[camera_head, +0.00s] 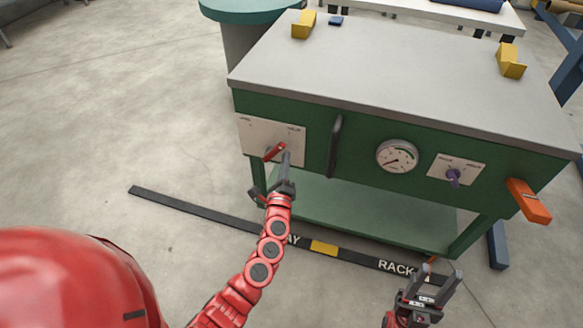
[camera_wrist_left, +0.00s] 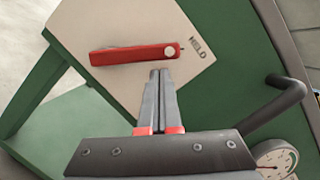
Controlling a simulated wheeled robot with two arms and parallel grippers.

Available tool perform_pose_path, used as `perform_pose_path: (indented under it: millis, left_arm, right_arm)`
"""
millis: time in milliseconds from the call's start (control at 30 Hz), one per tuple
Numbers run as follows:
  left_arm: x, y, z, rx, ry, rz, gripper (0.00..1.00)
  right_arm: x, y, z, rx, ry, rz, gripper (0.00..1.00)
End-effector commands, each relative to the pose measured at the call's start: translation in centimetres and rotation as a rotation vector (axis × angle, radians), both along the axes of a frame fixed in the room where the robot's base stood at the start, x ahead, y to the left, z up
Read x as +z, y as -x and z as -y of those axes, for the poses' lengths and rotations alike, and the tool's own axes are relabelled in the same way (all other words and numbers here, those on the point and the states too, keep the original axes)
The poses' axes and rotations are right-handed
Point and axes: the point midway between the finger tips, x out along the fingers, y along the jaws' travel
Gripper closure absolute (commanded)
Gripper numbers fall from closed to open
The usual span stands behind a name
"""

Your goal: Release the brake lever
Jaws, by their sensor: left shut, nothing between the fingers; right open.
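The red lever (camera_head: 273,152), which I take for the brake lever, sits on a pale plate (camera_head: 258,130) at the left of the green cabinet front. In the left wrist view the lever (camera_wrist_left: 130,54) is a red bar; its round end with a pale disc is beside the word HELD on the plate (camera_wrist_left: 188,72). My left gripper (camera_head: 286,157) is shut and empty, its tips at the lever; they also show in the wrist view (camera_wrist_left: 160,74) just below the round end. Whether they touch it I cannot tell. My right gripper (camera_head: 441,276) is open and empty, low at the right.
A black bar handle (camera_head: 335,145) stands right of the plate. A round gauge (camera_head: 397,156), a purple knob (camera_head: 453,177) and an orange handle (camera_head: 528,201) are further right. The grey tabletop (camera_head: 400,70) overhangs the front.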

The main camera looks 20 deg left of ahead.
Motion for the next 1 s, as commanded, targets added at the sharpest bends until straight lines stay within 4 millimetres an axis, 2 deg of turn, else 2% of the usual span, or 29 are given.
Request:
perform_pose_path:
  millis: [467,1000]
  left_arm:
    - [0.25,0.04,-0.28,-0.001,0.004,0.001,1.00]
    - [0.92,0.05,-0.70,0.000,0.092,0.002,1.00]
  right_arm:
    - [0.11,0.00,0.00,0.000,0.000,0.000,0.50]
    - [0.72,0.00,-0.01,0.000,0.000,0.000,0.50]
